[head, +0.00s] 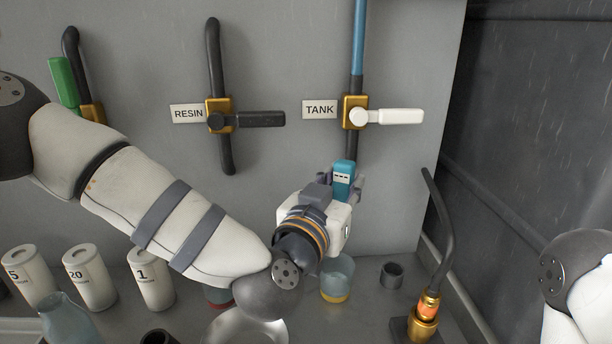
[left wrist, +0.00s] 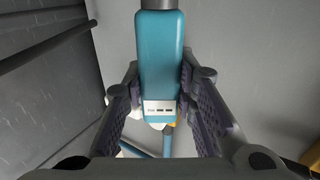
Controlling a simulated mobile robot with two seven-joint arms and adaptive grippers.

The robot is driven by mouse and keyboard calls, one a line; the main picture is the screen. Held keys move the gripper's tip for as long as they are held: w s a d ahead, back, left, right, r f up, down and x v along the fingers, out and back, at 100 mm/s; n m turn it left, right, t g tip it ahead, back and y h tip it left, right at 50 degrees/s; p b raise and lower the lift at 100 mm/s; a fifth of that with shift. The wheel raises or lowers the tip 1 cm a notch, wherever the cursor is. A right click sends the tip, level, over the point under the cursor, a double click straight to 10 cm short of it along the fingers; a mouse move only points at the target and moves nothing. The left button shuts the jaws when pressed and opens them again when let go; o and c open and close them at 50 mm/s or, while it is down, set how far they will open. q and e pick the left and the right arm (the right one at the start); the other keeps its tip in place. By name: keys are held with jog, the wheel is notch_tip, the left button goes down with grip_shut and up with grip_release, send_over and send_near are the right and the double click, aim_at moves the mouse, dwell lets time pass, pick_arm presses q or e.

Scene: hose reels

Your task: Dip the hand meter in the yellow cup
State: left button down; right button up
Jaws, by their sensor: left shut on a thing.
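The hand meter (head: 343,176) is a small teal block with a pale label strip. My left gripper (head: 347,187) is shut on it and holds it up in front of the grey panel; the meter also shows between the fingers in the left wrist view (left wrist: 160,60). The yellow cup (head: 337,279), a clear cup with yellow in its bottom, stands on the bench below my left gripper in the head view. The gripper covers part of the meter. No part of the meter shows inside the cup. My right gripper is out of view.
A red-bottomed cup (head: 218,297) is mostly behind my left arm. A small dark cup (head: 391,275) and a hose with a glowing brass fitting (head: 428,305) stand to the right. Numbered white canisters (head: 152,280) stand left. TANK (head: 390,116) and RESIN (head: 255,119) valve handles project from the panel.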

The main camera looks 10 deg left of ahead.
pick_arm(q)
jog(key=shift+s, duration=0.2)
jog(key=shift+r+p, duration=0.2)
jog(key=shift+p, duration=0.1)
jog(key=shift+f+b, duration=0.55)
jog(key=shift+f, duration=2.55)
jog(key=shift+f+b, duration=0.65)
jog(key=shift+f, duration=2.2)
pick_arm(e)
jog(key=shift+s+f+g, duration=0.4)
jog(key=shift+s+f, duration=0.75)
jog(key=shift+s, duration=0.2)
